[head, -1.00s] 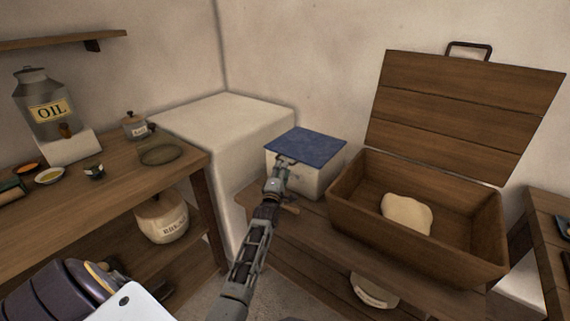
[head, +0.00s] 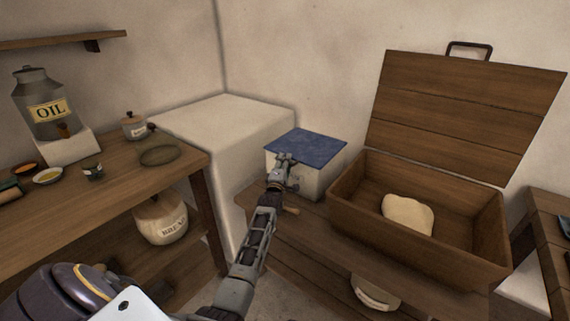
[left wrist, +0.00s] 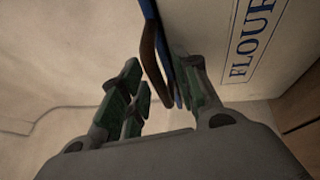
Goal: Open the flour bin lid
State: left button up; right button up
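The flour bin (head: 308,183) is a white box with a flat blue lid (head: 315,146), which lies shut on top. In the left wrist view the bin's white wall (left wrist: 207,32) bears the word FLOUR, and the lid's blue edge (left wrist: 159,38) shows beside a dark brown handle (left wrist: 150,55). My left gripper (head: 285,163) is at the bin's front, by the lid's near edge. In the left wrist view its fingers (left wrist: 160,95) are apart, with the handle between their tips; I cannot tell whether they touch it. My right gripper is not in view.
A wooden trough (head: 420,235) with dough (head: 408,214) stands right of the bin, its lid (head: 465,110) raised against the wall. A white block (head: 230,115) stands behind left. A table (head: 120,190) at the left holds an oil can (head: 45,105) and jars.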

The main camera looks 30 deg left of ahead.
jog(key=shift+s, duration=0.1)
pick_arm(q)
grip_shut()
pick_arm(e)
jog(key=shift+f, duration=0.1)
pick_arm(q)
jog(key=shift+r, duration=0.15)
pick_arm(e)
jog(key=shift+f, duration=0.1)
